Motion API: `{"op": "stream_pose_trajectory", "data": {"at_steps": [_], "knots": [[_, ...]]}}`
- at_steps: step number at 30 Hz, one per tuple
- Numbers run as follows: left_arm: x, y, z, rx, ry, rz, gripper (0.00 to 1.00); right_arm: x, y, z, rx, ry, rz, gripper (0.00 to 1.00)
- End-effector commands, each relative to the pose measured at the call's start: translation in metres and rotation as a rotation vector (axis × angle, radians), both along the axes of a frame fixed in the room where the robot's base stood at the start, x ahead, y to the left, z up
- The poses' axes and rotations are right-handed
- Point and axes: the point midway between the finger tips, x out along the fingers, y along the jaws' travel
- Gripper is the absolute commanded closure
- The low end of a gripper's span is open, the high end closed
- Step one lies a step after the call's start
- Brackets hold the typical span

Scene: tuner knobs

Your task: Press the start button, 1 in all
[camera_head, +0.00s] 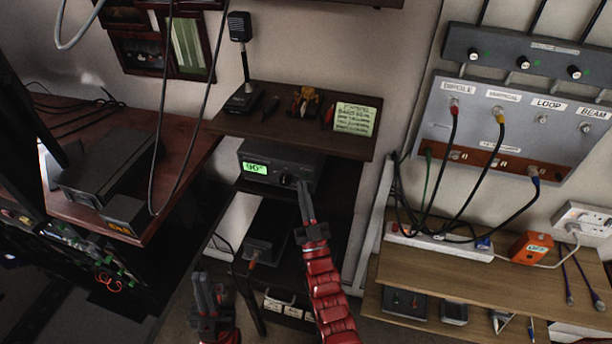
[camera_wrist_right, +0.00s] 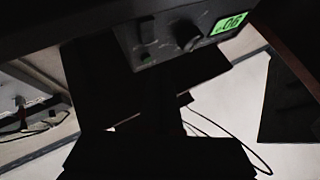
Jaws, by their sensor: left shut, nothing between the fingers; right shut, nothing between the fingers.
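A black controller box (camera_head: 262,165) with a green lit display reading about 90° sits on a shelf under the top board. I cannot read which control is the start button. My right gripper (camera_head: 303,188) is shut and empty, its tips at the right part of the front; contact cannot be told. My left gripper (camera_head: 208,280) is shut and empty, low and apart from the box.
The top board (camera_head: 232,122) holds a desk microphone (camera_head: 242,65) and a green note (camera_head: 355,119). A second dark box (camera_head: 265,235) stands below the controller. A cable panel (camera_head: 505,130) hangs at right above a wooden shelf (camera_head: 450,268). A desk (camera_head: 180,150) is at left.

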Motion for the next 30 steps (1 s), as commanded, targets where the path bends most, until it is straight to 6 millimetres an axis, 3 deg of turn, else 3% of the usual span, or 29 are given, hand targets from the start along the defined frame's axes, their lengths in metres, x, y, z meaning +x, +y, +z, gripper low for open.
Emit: {"op": "stream_pose_trajectory", "data": {"at_steps": [30], "knots": [[0.000, 0.000, -0.009, 0.000, 0.000, 0.000, 1.00, 0.008, -0.003, 0.000, 0.000, 0.000, 0.000, 1.00]]}}
